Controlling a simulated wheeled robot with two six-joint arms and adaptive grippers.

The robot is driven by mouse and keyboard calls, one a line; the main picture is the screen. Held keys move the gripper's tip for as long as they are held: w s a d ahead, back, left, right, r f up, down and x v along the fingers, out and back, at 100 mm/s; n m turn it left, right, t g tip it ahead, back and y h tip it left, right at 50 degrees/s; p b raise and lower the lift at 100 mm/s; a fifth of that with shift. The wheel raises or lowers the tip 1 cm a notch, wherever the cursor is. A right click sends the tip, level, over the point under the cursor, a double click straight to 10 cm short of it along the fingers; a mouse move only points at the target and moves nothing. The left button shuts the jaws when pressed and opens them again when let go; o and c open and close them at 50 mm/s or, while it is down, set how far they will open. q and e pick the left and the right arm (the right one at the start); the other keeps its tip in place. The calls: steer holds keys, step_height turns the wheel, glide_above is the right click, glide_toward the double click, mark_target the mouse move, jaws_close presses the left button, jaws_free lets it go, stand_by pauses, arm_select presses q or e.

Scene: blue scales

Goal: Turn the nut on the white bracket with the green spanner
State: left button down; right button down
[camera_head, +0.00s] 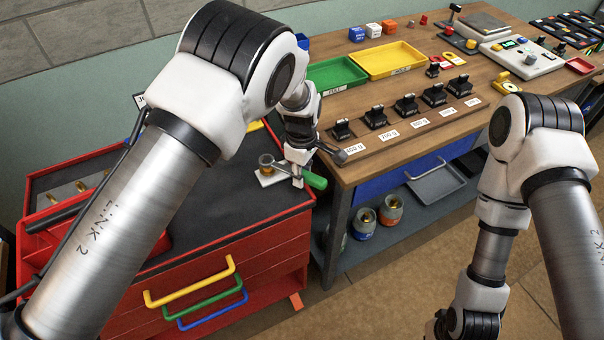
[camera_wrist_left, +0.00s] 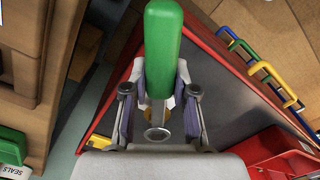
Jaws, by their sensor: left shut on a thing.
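The green spanner has a green handle (camera_head: 314,179) and a grey metal shank. In the left wrist view the handle (camera_wrist_left: 163,50) points up the picture and the metal ring end (camera_wrist_left: 157,134) lies below it. My left gripper (camera_head: 298,176) is shut on the spanner, its fingers (camera_wrist_left: 160,92) on both sides of it. The white bracket (camera_head: 266,181) stands on the red cabinet's dark top. The brass nut (camera_head: 266,161) is on it, next to the spanner's head. I cannot tell whether the head sits around the nut. My right gripper is below the picture's edge.
The red cabinet (camera_head: 235,245) has yellow, green and blue drawer handles. Right of it, a wooden bench carries a row of labelled weights (camera_head: 405,104), a green tray (camera_head: 335,74) and a yellow tray (camera_head: 388,60). Jars (camera_head: 364,222) stand on the lower shelf.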

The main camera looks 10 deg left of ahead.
arm_select(q)
steer(key=shift+r+p, duration=1.15)
steer(key=shift+r, duration=0.6)
